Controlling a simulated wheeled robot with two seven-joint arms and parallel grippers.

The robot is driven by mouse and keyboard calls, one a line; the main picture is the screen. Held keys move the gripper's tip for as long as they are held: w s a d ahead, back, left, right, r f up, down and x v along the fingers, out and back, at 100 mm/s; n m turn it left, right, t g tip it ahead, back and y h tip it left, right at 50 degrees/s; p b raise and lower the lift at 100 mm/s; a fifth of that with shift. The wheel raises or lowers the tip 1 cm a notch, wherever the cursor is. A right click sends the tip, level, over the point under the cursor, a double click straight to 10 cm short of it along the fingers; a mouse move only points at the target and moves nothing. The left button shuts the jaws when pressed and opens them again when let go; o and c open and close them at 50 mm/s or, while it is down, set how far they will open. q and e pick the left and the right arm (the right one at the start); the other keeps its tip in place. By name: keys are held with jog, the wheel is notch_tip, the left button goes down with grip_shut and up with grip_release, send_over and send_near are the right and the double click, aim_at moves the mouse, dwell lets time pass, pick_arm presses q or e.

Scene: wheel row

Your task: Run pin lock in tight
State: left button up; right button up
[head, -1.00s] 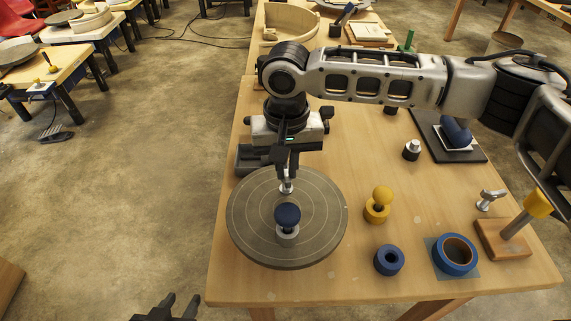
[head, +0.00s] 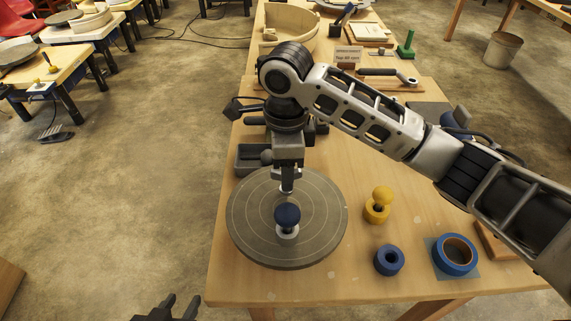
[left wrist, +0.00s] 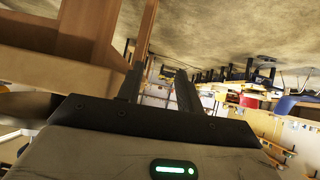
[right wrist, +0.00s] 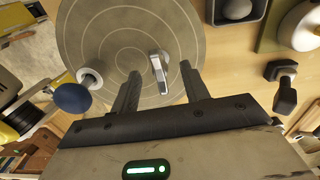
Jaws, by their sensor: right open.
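A grey round wheel head (head: 250,225) with ring lines lies on the table. A small silver lever piece (right wrist: 158,72), which may be the pin lock, stands near its rim. My right gripper (head: 287,188) is over it, pointing down and open. In the right wrist view the lever lies between my spread fingers (right wrist: 158,84), with no clear contact on either side. A blue ball knob on a pale collar (head: 287,215) stands on the wheel; it also shows in the right wrist view (right wrist: 72,98). My left gripper (head: 178,307) is open and empty, off the table's front left.
My right arm crosses above the table's right side.

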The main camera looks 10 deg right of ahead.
jog(key=o, duration=1.1)
jog(key=shift+c, duration=0.2)
notch_tip(320, 180, up, 3)
jog(key=p, duration=0.4)
notch_tip(320, 180, up, 2)
jog(key=p, duration=0.3)
jog(key=shift+r, duration=0.25)
pick_arm(q)
jog(key=shift+s+a+r+b, duration=0.15)
jog(key=shift+a+r, duration=0.15)
jog(key=shift+r, duration=0.45)
jog(key=shift+s+a+r+b, duration=0.15)
jog(key=shift+a+r, duration=0.1)
jog(key=shift+r, duration=0.45)
pick_arm(e)
jog(key=shift+r, duration=0.75)
pick_arm(q)
jog(key=shift+w, duration=0.1)
